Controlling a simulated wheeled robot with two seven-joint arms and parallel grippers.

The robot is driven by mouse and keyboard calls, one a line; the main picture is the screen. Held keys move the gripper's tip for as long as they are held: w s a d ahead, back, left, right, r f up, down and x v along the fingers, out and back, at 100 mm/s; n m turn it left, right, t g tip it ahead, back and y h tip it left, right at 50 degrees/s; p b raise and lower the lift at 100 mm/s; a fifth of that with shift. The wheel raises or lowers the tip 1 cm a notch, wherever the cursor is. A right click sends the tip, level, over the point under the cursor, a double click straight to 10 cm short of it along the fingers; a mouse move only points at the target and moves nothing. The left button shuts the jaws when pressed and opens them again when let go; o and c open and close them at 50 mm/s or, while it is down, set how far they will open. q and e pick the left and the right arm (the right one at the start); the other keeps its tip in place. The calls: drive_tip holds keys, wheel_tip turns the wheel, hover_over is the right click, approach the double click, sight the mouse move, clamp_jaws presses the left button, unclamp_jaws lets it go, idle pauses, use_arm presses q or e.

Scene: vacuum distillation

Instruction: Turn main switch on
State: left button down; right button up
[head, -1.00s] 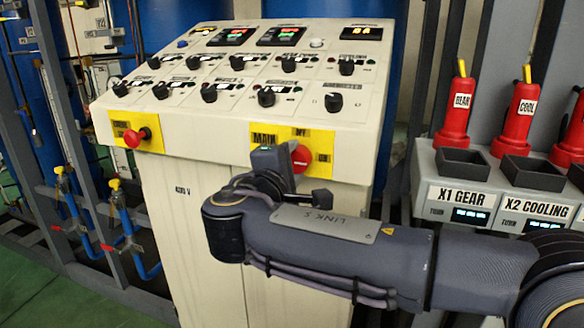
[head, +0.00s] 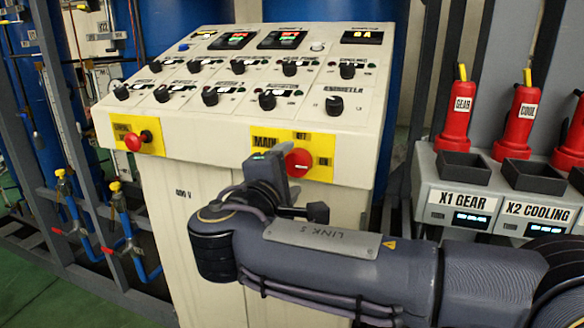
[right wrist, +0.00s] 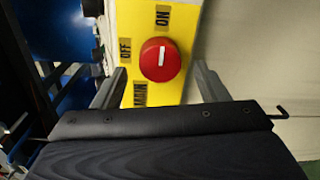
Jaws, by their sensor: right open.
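The main switch (head: 299,161) is a round red knob on a yellow plate (head: 321,146) at the front of the cream control cabinet. In the right wrist view the red knob (right wrist: 160,60) bears a white mark, with OFF, ON and MAIN labels around it on the yellow plate (right wrist: 191,22). My right gripper (head: 300,185) is just in front of and below the knob in the head view. In the right wrist view its open fingers (right wrist: 161,88) stand on either side of the knob, with a gap and nothing held. My left gripper is not in view.
Another red button (head: 135,141) on a yellow plate sits at the cabinet's left. The sloped panel (head: 215,107) above carries several black knobs and displays. Blue pipes with valves (head: 122,220) stand at the left.

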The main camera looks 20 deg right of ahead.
drive_tip(key=v, duration=0.5)
drive_tip(key=shift+s+f, duration=0.1)
drive_tip(key=shift+s, duration=0.05)
drive_tip(key=s+d+f+m+g+y, duration=0.2)
drive_tip(key=s+d+f+g, duration=0.2)
drive_tip(key=d+f, duration=0.45)
drive_tip(key=s+d+f+m+g+y, duration=0.2)
drive_tip(key=s+d+f+g, duration=0.2)
drive_tip(key=d+f, duration=0.4)
drive_tip(key=s+a+f+m+g+y, duration=0.1)
drive_tip(key=s+a+f+m+y, duration=0.4)
drive_tip(key=s+f+m+y, duration=0.65)
wheel_tip(320, 180, up, 18)
drive_tip(key=s+h+p, duration=0.1)
drive_tip(key=h+p, duration=0.1)
drive_tip(key=p, duration=1.5)
drive_tip(key=shift+s+a+n+p, duration=0.3)
drive_tip(key=shift+s+a+n, duration=0.05)
drive_tip(key=shift+a, duration=0.15)
